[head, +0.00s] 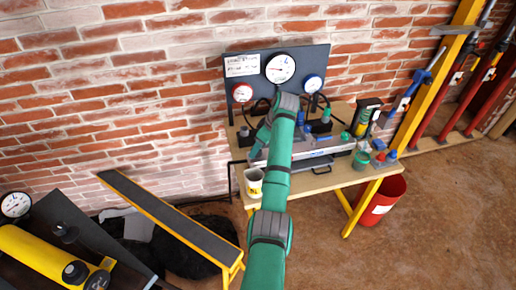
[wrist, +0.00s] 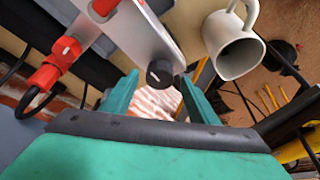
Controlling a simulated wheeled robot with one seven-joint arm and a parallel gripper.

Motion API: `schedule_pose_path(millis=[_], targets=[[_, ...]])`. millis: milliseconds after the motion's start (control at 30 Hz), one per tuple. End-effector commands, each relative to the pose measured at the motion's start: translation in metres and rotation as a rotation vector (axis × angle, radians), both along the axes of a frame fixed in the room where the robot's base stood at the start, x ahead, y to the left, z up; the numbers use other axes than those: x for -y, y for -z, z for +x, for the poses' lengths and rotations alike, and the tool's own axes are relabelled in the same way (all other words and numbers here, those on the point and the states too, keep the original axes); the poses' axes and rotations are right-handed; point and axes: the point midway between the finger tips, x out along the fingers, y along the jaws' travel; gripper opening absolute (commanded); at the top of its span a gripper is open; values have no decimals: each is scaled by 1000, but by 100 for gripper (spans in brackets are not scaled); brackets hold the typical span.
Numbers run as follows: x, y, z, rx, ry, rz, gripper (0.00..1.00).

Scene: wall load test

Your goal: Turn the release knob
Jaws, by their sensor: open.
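In the wrist view a black round knob (wrist: 160,72) with a pale mark sits on the end of a grey metal body (wrist: 148,38); it looks like the release knob. My gripper (wrist: 157,79) is open, with one teal finger on each side of the knob. The fingers look apart from the knob, though how far they reach along it I cannot tell. In the head view my gripper (head: 257,150) is over the left end of the workbench (head: 318,181), partly behind my arm. The knob is hidden there.
A white mug (wrist: 232,52) stands close beside the knob; the head view shows it at the bench's front left corner (head: 254,182). A red hose fitting (wrist: 55,62) is at left in the wrist view. A gauge panel (head: 240,62) stands behind the bench.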

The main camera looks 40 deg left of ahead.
Motion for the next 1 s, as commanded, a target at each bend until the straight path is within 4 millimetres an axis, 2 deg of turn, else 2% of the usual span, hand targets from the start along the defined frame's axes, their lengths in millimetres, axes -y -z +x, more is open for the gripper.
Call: schedule_pose_path(millis=[300, 500, 700, 1000], targets=[[22, -54, 3, 3, 2, 2, 54], [33, -81, 4, 2, 0, 1, 54], [38, -92, 4, 1, 0, 0, 54], [38, -93, 3, 0, 0, 0, 54]])
